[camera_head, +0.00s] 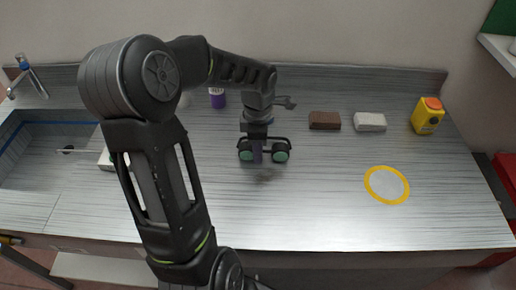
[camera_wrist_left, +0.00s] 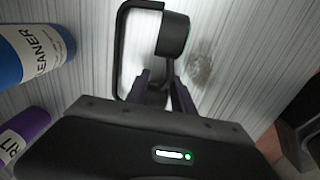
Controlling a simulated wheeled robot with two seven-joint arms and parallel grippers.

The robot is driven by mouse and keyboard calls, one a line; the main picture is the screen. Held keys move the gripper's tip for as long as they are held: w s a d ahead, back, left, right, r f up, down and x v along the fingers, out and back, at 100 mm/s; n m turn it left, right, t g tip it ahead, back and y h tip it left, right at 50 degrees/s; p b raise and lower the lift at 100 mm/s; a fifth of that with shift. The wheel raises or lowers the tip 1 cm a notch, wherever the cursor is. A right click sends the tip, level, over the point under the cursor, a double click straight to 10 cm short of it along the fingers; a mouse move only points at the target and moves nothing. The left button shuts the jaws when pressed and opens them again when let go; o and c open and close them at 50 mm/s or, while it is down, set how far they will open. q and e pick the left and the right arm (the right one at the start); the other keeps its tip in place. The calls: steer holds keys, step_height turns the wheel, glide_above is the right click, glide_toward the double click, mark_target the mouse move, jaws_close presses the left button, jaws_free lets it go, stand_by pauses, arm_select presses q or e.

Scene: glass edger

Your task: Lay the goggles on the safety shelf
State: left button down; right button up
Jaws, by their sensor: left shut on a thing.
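The goggles (camera_head: 281,156) have two round green lenses in black cups and a black strap. They hang at my left gripper (camera_head: 257,152), over the middle of the grey counter, with a soft shadow just in front of them. My left gripper points down and is shut on the goggles between the two lenses. In the left wrist view, one black cup of the goggles (camera_wrist_left: 172,35) and the squared strap show beyond the fingers (camera_wrist_left: 162,88); the other cup is hidden. A pale shelf (camera_head: 497,50) juts from the wall at the upper right, mostly cut off; I cannot tell if it is the safety shelf.
A brown block (camera_head: 324,121), a white block (camera_head: 370,122) and a yellow container (camera_head: 427,116) stand at the back right. A yellow-rimmed disc (camera_head: 387,185) lies ahead of them. A purple container (camera_head: 217,97) stands behind my arm. A sink (camera_head: 45,150) is at left. The front middle counter is clear.

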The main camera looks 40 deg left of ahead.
arm_select(q)
steer(key=c, duration=1.1)
jaws_free()
steer(key=shift+f, duration=0.1)
step_height(320, 180, up, 12)
steer(key=shift+r, duration=0.15)
steer(key=shift+o, duration=0.4)
